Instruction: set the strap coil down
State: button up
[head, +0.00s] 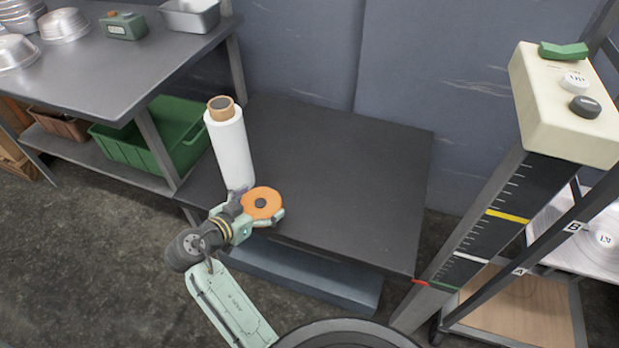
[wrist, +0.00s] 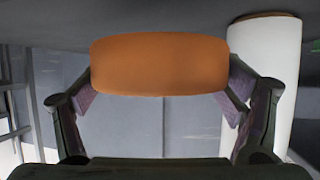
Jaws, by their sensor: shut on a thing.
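The strap coil is an orange disc with a dark centre (head: 262,203). My gripper (head: 262,207) is shut on it, with a finger on either side, at the front left part of the dark table (head: 340,180). In the wrist view the coil's orange edge (wrist: 158,63) spans between the two fingers (wrist: 160,95). I cannot tell whether the coil touches the tabletop or hangs above it. The coil's far side is hidden in the wrist view.
A white film roll (head: 231,147) stands upright on the table just behind the coil; it also shows at right in the wrist view (wrist: 268,85). The table's middle and right are clear. A measuring post (head: 480,235) rises at the right. A metal bench (head: 110,70) stands at the left.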

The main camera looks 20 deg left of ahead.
jog(key=p, duration=0.2)
send_over(303, 202)
jog(key=shift+f, duration=0.5)
jog(key=shift+f+p, duration=0.4)
jog(key=shift+f, duration=1.4)
jog(key=o, duration=1.2)
